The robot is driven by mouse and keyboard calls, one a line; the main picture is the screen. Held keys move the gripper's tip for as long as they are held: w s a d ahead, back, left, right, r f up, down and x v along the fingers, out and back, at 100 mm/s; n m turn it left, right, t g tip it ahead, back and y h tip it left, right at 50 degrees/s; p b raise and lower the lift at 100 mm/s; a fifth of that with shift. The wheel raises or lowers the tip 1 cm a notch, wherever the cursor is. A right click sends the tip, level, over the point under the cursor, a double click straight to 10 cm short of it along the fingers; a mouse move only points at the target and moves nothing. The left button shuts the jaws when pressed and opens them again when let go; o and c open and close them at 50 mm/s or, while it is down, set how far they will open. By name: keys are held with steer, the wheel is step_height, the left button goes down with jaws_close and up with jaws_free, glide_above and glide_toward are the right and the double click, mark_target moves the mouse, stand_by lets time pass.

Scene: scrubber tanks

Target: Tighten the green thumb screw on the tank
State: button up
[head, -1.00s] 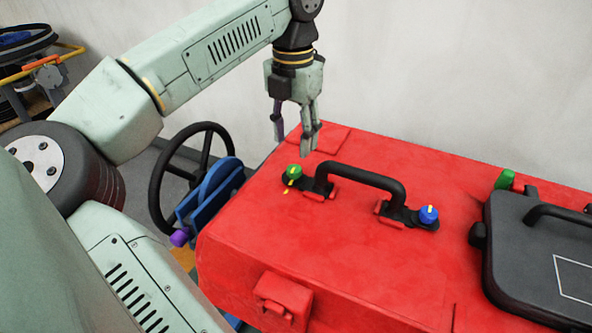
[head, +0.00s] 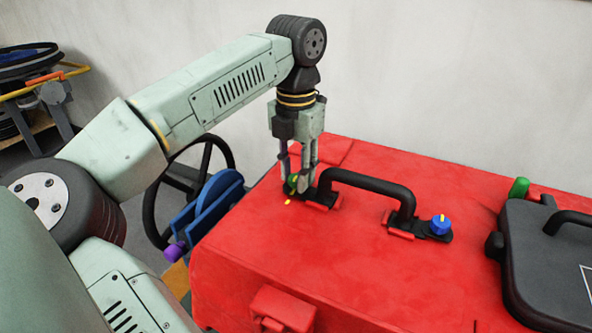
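The green thumb screw (head: 293,181) stands at the left foot of the black handle on top of the red tank (head: 350,252). A yellow mark (head: 288,202) lies on the tank just in front of it. My gripper (head: 295,180) points straight down over the screw, with its fingertips at the screw's height, one on either side. The fingers partly hide the screw. I cannot tell whether they touch it or stand slightly apart from it.
The black handle (head: 372,182) arches up close to the right of my gripper. A blue thumb screw (head: 440,224) sits at its right foot. A black lid (head: 545,262) and a green peg (head: 519,188) are at the right. A black handwheel (head: 150,205) stands left of the tank.

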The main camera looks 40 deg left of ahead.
jaws_close()
steer(key=shift+m, duration=0.7)
steer(key=shift+o, duration=2.4)
jaws_free()
steer(key=shift+n, duration=0.3)
